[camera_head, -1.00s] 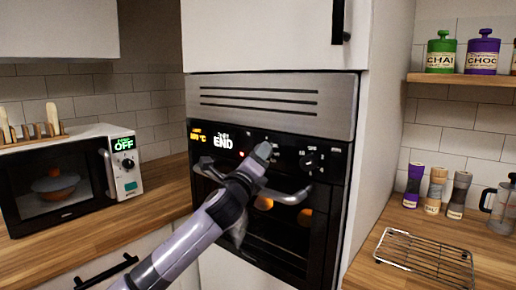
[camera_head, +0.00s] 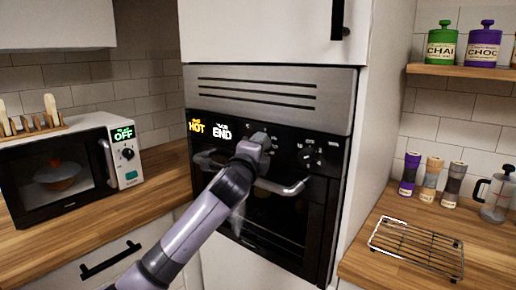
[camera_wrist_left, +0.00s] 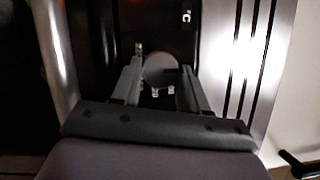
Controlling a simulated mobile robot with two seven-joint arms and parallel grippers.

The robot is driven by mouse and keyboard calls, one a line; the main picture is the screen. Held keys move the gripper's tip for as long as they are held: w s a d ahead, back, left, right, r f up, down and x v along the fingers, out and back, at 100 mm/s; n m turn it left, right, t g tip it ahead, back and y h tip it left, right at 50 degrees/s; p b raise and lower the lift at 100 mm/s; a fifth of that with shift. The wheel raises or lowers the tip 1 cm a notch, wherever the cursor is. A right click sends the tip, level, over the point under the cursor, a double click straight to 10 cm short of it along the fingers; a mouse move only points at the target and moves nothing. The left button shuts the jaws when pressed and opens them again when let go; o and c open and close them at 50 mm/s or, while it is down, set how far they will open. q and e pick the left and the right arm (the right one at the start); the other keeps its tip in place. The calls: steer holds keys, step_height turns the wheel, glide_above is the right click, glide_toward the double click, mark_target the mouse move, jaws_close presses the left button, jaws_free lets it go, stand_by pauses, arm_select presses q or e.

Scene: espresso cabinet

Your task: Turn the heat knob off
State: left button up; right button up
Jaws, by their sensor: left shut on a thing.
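The built-in oven (camera_head: 255,235) has a black control panel with a left knob and a right knob (camera_head: 310,155). My left gripper (camera_head: 260,140) is at the left knob, mostly hiding it in the head view. In the left wrist view the round knob (camera_wrist_left: 160,70) sits between my two gripper fingers (camera_wrist_left: 160,88), which are shut on it. A °C mark shows on the panel near it. The oven display (camera_head: 210,129) reads HOT in orange and END in white. The oven window is dark. My right gripper is not in view.
The oven door handle (camera_head: 285,187) runs just below the panel, close to my left arm. A microwave (camera_head: 60,178) stands on the left counter. A wire rack (camera_head: 418,250) and several shakers (camera_head: 433,180) are on the right counter.

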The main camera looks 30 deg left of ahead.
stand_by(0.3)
arm_select(q)
steer(key=o, duration=1.1)
steer(key=shift+c, duration=0.2)
steer(key=b+v, duration=0.1)
steer(key=v, duration=0.6)
steer(key=shift+s+f, duration=0.1)
